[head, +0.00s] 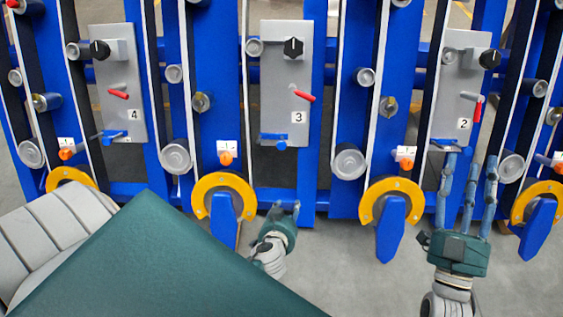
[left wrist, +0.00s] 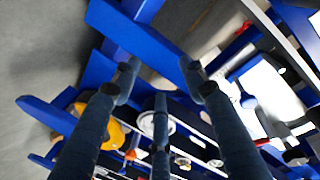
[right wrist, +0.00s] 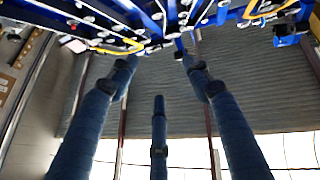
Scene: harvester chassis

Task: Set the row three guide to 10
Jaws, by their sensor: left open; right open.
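The grey row three panel (head: 285,75) carries a "3" label, a black knob (head: 293,46) with a white mark pointing about straight up, a red lever (head: 305,96) sloping down to the right, and a blue part (head: 272,139) at its lower edge. Which part is the guide, and any scale reading, I cannot tell. My left gripper (head: 286,210) is open and empty, below this panel; its fingers spread in the left wrist view (left wrist: 160,82). My right gripper (head: 468,168) is open, its fingers pointing up below panel 2; they show empty in the right wrist view (right wrist: 160,80).
Panel 4 (head: 118,75) and panel 2 (head: 458,80) flank it with similar parts. Orange pointers with white tags (head: 226,152) (head: 405,157), grey rollers (head: 349,161) and yellow-rimmed blue wheels (head: 223,190) stick out low down. Blue posts and belts run between the panels. Bare floor shows below.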

